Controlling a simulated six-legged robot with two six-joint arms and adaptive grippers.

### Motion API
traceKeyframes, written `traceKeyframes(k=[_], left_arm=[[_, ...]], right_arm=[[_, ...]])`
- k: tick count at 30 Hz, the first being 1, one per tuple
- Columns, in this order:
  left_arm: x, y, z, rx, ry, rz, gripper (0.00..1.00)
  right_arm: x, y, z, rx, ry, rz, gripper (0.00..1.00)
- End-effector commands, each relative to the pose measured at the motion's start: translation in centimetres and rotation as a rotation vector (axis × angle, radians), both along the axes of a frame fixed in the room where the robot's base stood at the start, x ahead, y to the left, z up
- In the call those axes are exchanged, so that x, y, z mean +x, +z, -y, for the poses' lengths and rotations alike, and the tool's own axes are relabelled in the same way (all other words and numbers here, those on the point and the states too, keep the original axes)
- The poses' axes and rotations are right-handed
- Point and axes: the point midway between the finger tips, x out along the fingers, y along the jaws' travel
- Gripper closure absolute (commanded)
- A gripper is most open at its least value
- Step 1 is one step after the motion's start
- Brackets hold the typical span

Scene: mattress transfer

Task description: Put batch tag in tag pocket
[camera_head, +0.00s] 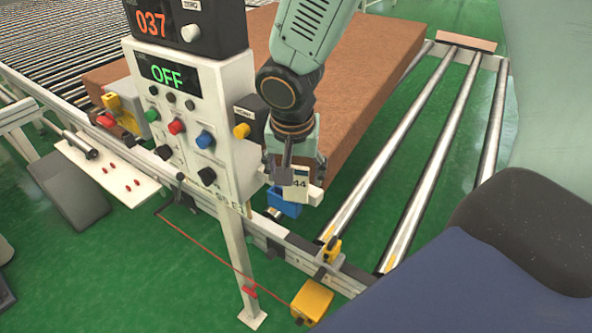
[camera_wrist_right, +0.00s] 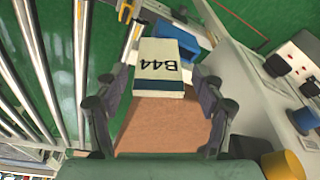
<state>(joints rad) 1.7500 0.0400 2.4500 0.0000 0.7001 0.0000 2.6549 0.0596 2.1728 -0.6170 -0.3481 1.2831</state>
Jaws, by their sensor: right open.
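The batch tag (camera_head: 298,184) is a small cream block marked "44" in the head view. In the right wrist view the tag (camera_wrist_right: 164,60) reads "B44" and has a dark green band at its near end. The blue tag pocket (camera_head: 285,205) is on the frame below the control box, partly covered by the tag. The pocket also shows just beyond the tag in the wrist view (camera_wrist_right: 176,37). My right gripper (camera_wrist_right: 156,92) is open, its fingers apart on either side of the tag. I cannot tell whether the tag sits inside the pocket. My left gripper is not in view.
The control box (camera_head: 180,120) with buttons and an "OFF" display stands left of my right gripper. A brown mattress (camera_head: 375,75) lies behind it. Metal rollers (camera_head: 425,150) run to the right over the green floor. A yellow pedal box (camera_head: 312,300) sits below.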

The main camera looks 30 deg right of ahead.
Motion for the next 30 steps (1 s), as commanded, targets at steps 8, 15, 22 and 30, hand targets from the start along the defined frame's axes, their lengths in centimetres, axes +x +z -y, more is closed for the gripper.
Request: traceKeyframes(k=[8,15,22,30], left_arm=[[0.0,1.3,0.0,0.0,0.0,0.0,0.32],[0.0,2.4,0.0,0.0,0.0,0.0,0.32],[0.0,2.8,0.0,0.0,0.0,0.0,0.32],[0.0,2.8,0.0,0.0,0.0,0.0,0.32]], right_arm=[[0.0,1.1,0.0,0.0,0.0,0.0,0.31],[-0.6,4.9,-0.5,-0.003,0.0,0.004,0.31],[-1.4,9.4,-1.2,-0.003,0.0,0.006,0.31],[-2.1,12.4,-1.8,-0.001,0.0,0.001,0.31]])
